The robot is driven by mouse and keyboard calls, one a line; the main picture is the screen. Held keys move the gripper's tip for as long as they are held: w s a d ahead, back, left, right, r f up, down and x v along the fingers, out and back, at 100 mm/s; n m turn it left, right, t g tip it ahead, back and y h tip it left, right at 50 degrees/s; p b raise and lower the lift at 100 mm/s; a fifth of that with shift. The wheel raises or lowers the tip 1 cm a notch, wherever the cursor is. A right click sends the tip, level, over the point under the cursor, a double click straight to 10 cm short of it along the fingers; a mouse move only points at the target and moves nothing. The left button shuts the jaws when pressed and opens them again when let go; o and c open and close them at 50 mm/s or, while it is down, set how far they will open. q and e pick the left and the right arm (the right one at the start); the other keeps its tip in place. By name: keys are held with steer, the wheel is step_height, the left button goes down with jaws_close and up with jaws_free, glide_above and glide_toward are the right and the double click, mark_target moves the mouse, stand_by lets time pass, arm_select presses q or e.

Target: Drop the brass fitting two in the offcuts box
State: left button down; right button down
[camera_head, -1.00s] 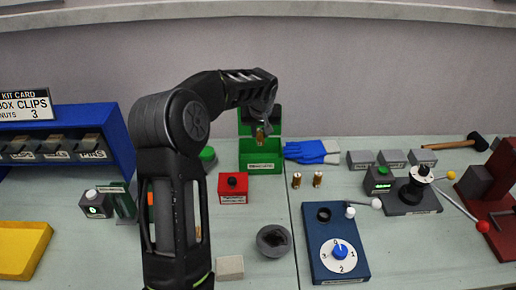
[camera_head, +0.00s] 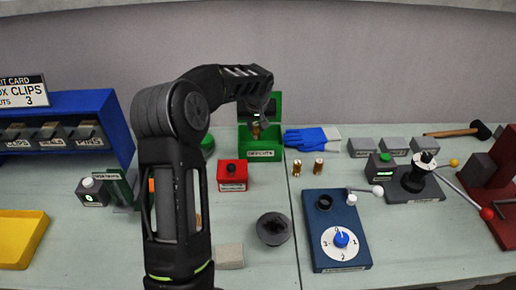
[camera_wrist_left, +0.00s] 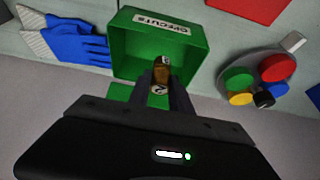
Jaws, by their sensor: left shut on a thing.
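My left gripper (camera_head: 257,122) is shut on a brass fitting (camera_head: 256,131). In the left wrist view the fitting (camera_wrist_left: 161,70) stands between the fingertips, with a "2" mark near it. The green offcuts box (camera_head: 262,154) stands at the back of the table, its label facing front. In the left wrist view the fitting shows over the open offcuts box (camera_wrist_left: 130,45), close to one wall. I cannot tell how far below the rim it reaches. My right gripper is not in view.
Blue gloves (camera_head: 308,139) lie right of the box. Two upright brass fittings (camera_head: 297,167) (camera_head: 319,168) stand front right. A dark round cup (camera_head: 273,229) and blue dial box (camera_head: 337,235) are nearer.

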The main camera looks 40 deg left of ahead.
arm_select(q)
steer(key=shift+f+b, duration=0.3)
steer(key=shift+f, duration=0.6)
steer(key=c, duration=1.1)
jaws_free()
steer(key=shift+b+v, duration=0.9)
steer(key=shift+v, duration=3.05)
steer(key=shift+s+f, duration=0.1)
